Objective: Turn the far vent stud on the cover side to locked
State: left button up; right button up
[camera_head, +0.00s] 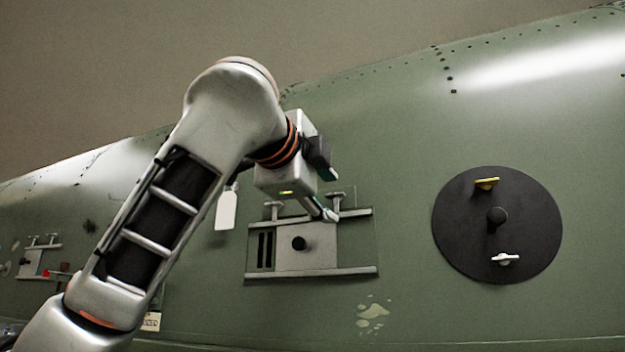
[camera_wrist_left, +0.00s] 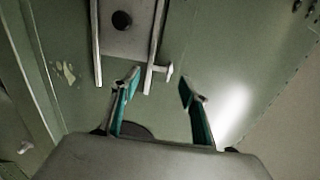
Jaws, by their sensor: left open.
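A vent (camera_head: 312,271) on the green fuselage has two rails, a sliding cover (camera_head: 322,252) with a black knob, and dark slots showing left of the cover. Two T-shaped studs stand along its upper rail: a left stud (camera_head: 274,208) and a right stud (camera_head: 337,199). My left gripper (camera_head: 328,212) is at the right stud, its fingers partly overlapping it. In the left wrist view, the left gripper (camera_wrist_left: 159,84) is open and empty. A stud (camera_wrist_left: 160,70) shows near the left fingertip, in line with the gap; contact cannot be told. My right gripper is not in view.
A white tag (camera_head: 226,210) hangs left of the vent. Another vent (camera_head: 36,262) is far left. The skin between vent and round panel is clear.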

pick_arm(q)
jog(key=v, duration=0.8)
jog(key=shift+s, duration=0.2)
